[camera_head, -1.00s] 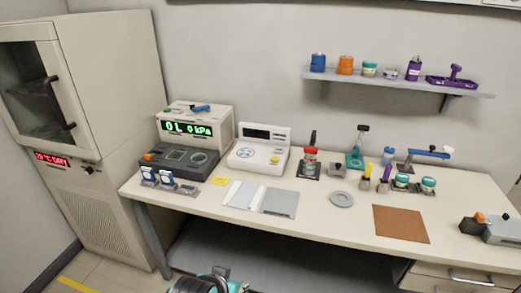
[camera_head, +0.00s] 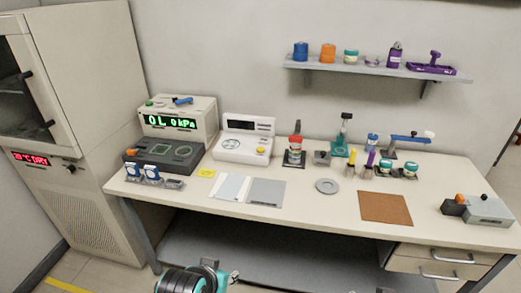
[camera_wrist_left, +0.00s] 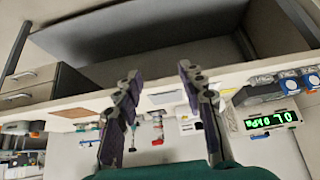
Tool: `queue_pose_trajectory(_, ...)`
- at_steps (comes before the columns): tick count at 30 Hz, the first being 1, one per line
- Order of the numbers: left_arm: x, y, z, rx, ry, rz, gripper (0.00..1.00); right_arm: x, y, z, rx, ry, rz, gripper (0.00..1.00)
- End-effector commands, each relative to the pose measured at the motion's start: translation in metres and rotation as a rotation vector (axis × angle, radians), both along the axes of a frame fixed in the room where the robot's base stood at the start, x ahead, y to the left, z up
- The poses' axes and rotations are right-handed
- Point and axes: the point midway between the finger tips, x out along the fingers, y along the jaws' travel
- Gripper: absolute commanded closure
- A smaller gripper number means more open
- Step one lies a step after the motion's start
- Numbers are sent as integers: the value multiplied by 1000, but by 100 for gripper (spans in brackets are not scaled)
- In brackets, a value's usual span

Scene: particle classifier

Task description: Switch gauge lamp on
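The gauge unit (camera_head: 178,119) stands at the left back of the bench, its green display reading "0L 0kPa". A dark panel block (camera_head: 165,156) with a small window and an orange knob (camera_head: 130,153) sits in front of it. I cannot tell which part is the gauge lamp or its switch. The wrist view looks upside down, with the green display (camera_wrist_left: 272,120) at its right. My left gripper (camera_wrist_left: 158,75) is open and empty, apart from the gauge. In the head view only a piece of my arm shows at the bottom edge. My right gripper is out of view.
A white instrument (camera_head: 243,140) stands right of the gauge. Blue-white items (camera_head: 150,171) and a yellow note (camera_head: 206,173) lie in front. Grey plates (camera_head: 266,192), a disc (camera_head: 327,186) and a brown mat (camera_head: 385,208) lie along the bench. A cabinet (camera_head: 85,100) stands at left.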

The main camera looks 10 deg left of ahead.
Motion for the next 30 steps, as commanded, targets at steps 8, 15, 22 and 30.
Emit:
queue_pose_trajectory(8,0,0,0,0,0,0,94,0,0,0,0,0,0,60)
queue_pose_trajectory(15,0,0,0,0,0,0,100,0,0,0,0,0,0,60)
queue_pose_trajectory(22,0,0,0,0,0,0,100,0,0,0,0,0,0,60)
queue_pose_trajectory(30,0,0,0,0,0,0,100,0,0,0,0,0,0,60)
